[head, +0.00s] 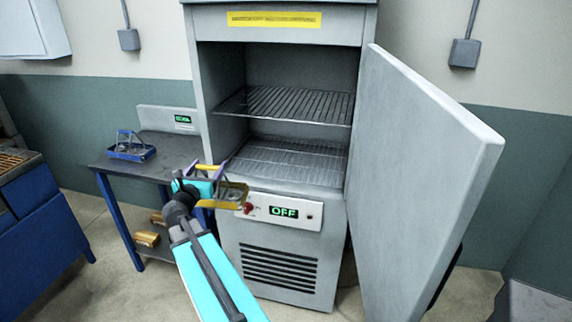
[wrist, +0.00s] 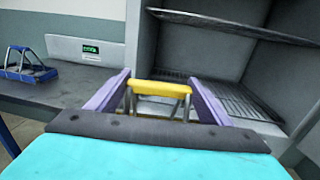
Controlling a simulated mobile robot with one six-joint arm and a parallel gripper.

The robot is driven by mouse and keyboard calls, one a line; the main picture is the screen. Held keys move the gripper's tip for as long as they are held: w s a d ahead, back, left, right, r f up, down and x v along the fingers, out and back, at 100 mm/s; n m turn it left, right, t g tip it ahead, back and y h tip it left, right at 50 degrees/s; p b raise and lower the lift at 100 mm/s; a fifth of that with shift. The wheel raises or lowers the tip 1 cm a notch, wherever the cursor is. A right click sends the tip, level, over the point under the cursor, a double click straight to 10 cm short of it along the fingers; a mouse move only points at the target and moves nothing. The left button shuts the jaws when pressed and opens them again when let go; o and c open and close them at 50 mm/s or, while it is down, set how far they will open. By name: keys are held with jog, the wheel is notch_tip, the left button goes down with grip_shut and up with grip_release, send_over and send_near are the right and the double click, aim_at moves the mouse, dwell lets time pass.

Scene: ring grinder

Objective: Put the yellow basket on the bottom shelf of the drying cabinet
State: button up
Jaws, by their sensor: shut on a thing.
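My gripper (head: 203,174) is shut on the handle of the yellow basket (head: 236,196), in front of the drying cabinet (head: 203,95). In the wrist view the basket's yellow handle (wrist: 160,88) lies between the two purple fingers. The basket hangs below the gripper, outside the cabinet at its left front, near the height of the bottom shelf. The cabinet door (head: 425,150) stands wide open to the right. The bottom wire shelf (head: 295,165) looks empty, and it also shows in the wrist view (wrist: 235,100). The upper wire shelf (head: 290,102) looks empty too.
A dark table (head: 125,166) stands left of the cabinet, with a blue basket (head: 131,148) and a display unit (head: 170,119). Orange-brown items (head: 147,238) lie on its lower level. The cabinet's control panel (head: 284,211) reads OFF, just right of the held basket.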

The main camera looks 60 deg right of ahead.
jog(key=s+d+r+g, duration=0.1)
jog(key=s+d+r, duration=0.1)
jog(key=s+d, duration=0.4)
jog(key=s+d+r+m+b, duration=0.1)
jog(key=s+d, duration=0.5)
jog(key=d, duration=0.6)
jog(key=shift+d+r+g+h, duration=0.3)
jog(key=shift+r+g+h, duration=0.1)
jog(key=shift+r, duration=0.25)
jog(key=shift+d, duration=0.1)
jog(key=s+p+x, duration=0.1)
jog(key=x, duration=0.6)
jog(key=s+f+p+x, duration=0.1)
jog(key=p+x, duration=0.1)
jog(key=x, duration=0.5)
jog(key=shift+d+f, duration=0.25)
jog(key=shift+d, duration=0.3)
jog(key=shift+w+d+f+p, duration=0.1)
jog(key=shift+d+f+p, duration=0.2)
jog(key=shift+f, duration=0.6)
jog(key=shift+d+f+p, duration=0.15)
jog(key=shift+d+f, duration=0.2)
jog(key=shift+f, duration=0.7)
jog(key=o, duration=1.9)
